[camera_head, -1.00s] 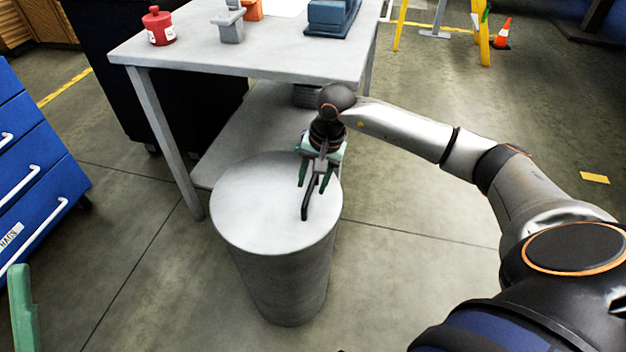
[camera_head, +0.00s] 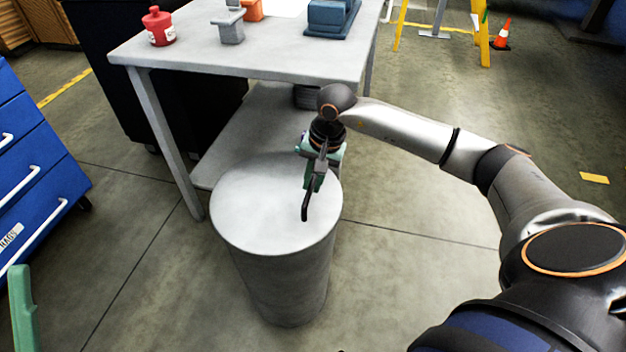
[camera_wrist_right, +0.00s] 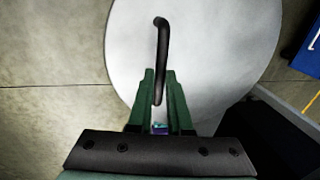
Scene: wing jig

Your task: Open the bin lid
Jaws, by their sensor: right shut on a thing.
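The bin (camera_head: 285,285) is a grey cylinder standing on the floor in front of the table. Its round pale lid (camera_head: 255,215) lies flat on top, with a dark bar handle (camera_head: 306,208) near its right side. My right gripper (camera_head: 311,185) is above the lid, its green fingers shut on the handle. In the right wrist view the fingers (camera_wrist_right: 160,85) close around the near part of the handle (camera_wrist_right: 162,40), over the lid (camera_wrist_right: 215,60). In the head view, a green piece at the lower left edge (camera_head: 22,310) appears to be part of my left gripper; its jaws are mostly out of frame.
A grey table (camera_head: 200,55) stands behind the bin, holding a red canister (camera_head: 158,27) and a blue block (camera_head: 332,17). A blue drawer cabinet (camera_head: 40,180) is at the left. The floor around the bin's front and right is open.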

